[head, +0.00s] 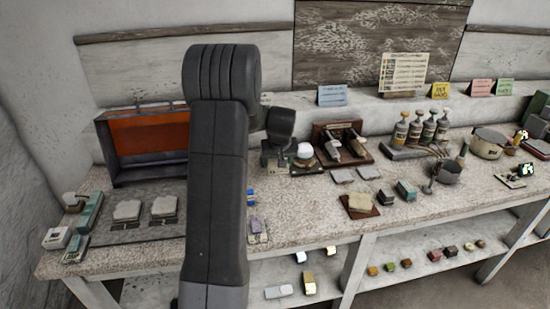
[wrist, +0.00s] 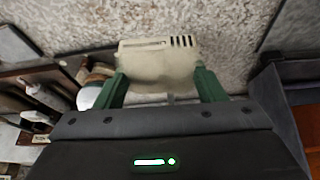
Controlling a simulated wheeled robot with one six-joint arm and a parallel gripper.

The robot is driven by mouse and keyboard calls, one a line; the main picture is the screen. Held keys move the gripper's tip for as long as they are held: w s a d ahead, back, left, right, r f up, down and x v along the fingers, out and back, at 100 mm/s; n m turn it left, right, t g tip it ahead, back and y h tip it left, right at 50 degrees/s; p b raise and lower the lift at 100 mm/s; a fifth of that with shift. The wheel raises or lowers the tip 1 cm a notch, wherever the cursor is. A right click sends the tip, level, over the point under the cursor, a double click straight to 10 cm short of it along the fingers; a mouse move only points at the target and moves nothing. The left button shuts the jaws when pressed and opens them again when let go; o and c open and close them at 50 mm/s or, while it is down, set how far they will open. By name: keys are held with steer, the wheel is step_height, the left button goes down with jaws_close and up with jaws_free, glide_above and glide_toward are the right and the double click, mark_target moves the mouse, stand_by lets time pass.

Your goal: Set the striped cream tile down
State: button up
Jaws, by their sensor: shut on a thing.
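The striped cream tile (wrist: 158,62) is between the green fingers of my gripper (wrist: 161,88) in the wrist view. It has a row of short dark stripes at its right end and a long thin mark at its left. My gripper is shut on it. Speckled counter (wrist: 185,22) shows beyond the tile; I cannot tell whether the tile touches it. In the head view my arm hides much of the middle left of the counter (head: 300,222), and I cannot make out the held tile there.
An orange-backed open box (head: 148,136) stands at the back left. Two pale slabs (head: 127,210) (head: 164,206) lie in front of it. A wooden rack (head: 343,144) stands right of my arm. A cream block on a brown board (head: 360,203) lies near the front edge. Bottles (head: 420,129) stand farther right.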

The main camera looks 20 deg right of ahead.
steer(key=shift+w+a+f, duration=0.1)
steer(key=shift+w+f, duration=0.2)
steer(key=shift+w, duration=0.3)
steer(key=shift+f, duration=0.15)
